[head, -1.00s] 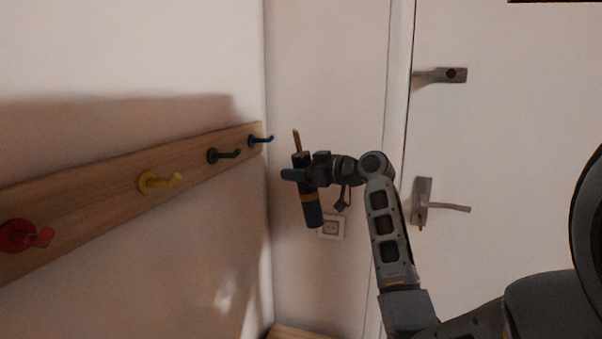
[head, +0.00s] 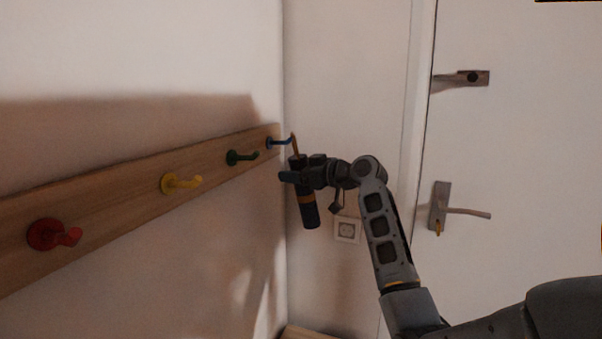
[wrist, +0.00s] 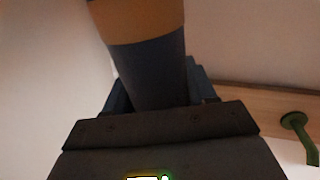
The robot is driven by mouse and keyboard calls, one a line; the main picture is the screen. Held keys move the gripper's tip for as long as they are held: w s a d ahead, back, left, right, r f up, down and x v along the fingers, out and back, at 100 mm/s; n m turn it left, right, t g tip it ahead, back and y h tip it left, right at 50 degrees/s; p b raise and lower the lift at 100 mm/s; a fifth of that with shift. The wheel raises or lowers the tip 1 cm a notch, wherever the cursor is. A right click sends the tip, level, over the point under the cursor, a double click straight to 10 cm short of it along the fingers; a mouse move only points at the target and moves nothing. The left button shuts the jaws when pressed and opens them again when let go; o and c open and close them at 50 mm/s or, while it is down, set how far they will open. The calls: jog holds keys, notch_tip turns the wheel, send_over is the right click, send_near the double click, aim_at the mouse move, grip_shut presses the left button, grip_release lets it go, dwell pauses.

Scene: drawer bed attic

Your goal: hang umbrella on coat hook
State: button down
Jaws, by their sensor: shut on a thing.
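The umbrella (head: 309,214) is a folded dark blue one with a tan band and a thin brown strap or handle at its top. My gripper (head: 295,177) is shut on its upper body and holds it nearly upright, slightly tilted. The umbrella also fills the upper middle of the wrist view (wrist: 145,60). The blue coat hook (head: 280,142) is at the far end of the wooden rail (head: 120,185). The brown top of the umbrella overlaps the tip of the blue hook in the head view; I cannot tell whether they touch.
Green (head: 240,157), yellow (head: 180,184) and red (head: 52,235) hooks sit along the same rail; the green hook also shows in the wrist view (wrist: 297,128). A white door with a handle (head: 440,207) stands to the right.

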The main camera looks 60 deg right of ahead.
jog(key=shift+w+a+f+b, duration=0.1)
jog(key=shift+w+f+b, duration=0.1)
jog(key=shift+w, duration=0.4)
jog(key=shift+w+f+b, duration=0.2)
jog(key=shift+w+b, duration=0.05)
jog(key=shift+w, duration=0.3)
jog(key=shift+w+a+f+b, duration=0.1)
jog(key=shift+w+f+b, duration=0.1)
jog(key=shift+w, duration=0.4)
jog(key=shift+c, duration=1.4)
grip_release()
jog(key=shift+s, duration=0.1)
jog(key=b+v, duration=0.1)
jog(key=v, duration=0.6)
jog(key=shift+s, duration=0.3)
